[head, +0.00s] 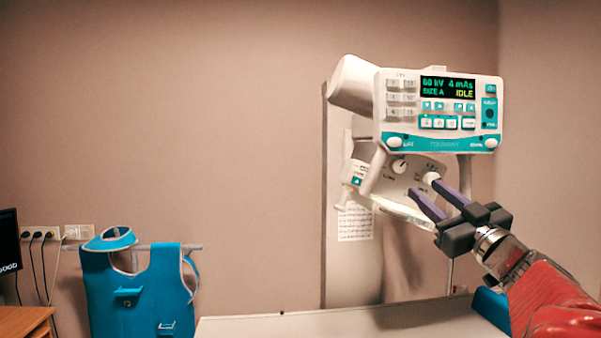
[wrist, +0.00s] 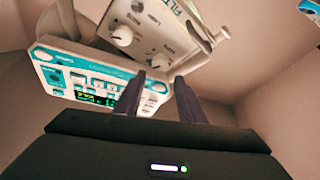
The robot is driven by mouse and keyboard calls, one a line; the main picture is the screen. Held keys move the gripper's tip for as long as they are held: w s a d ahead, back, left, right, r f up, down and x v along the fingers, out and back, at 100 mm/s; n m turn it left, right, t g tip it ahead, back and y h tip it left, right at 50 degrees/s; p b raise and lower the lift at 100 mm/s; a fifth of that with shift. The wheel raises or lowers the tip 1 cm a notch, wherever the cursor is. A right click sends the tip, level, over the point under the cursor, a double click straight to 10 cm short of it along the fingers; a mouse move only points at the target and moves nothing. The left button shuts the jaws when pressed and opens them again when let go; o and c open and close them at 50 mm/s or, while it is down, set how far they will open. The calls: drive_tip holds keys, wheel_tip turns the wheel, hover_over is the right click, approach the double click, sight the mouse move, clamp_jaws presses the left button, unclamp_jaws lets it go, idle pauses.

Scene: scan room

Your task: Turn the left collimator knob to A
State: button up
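The collimator (head: 380,183) hangs under the control console, with a left knob (head: 399,166) and a right knob (head: 431,178) on its pale face. In the wrist view the picture is turned over, and the left knob (wrist: 162,60) appears to be the one on the right, the right knob (wrist: 122,36) the other. My gripper (head: 420,185) is open, its two dark fingers apart and pointing at the collimator. In the wrist view my gripper (wrist: 160,78) has the left knob just beyond and between its tips; contact cannot be told. The knob's setting is unreadable.
The console (head: 438,150) above the fingers reads 60 kV, 4 mAs, SIZE A, IDLE. A pale table (head: 300,325) lies below. A blue apron (head: 135,290) hangs at the left, away from my arm.

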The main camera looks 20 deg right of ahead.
sight(400, 169)
drive_tip(key=x, duration=1)
drive_tip(key=shift+w, duration=0.15)
drive_tip(key=shift+c, duration=0.2)
drive_tip(key=c, duration=0.7)
drive_tip(key=n+y, duration=0.2)
drive_tip(key=n, duration=0.1)
drive_tip(key=shift+d+n, duration=0.15)
drive_tip(key=shift+n, duration=0.15)
drive_tip(key=shift+r+n+g+y, duration=0.1)
drive_tip(key=shift+n+g+y, duration=0.4)
drive_tip(key=shift+n, duration=0.7)
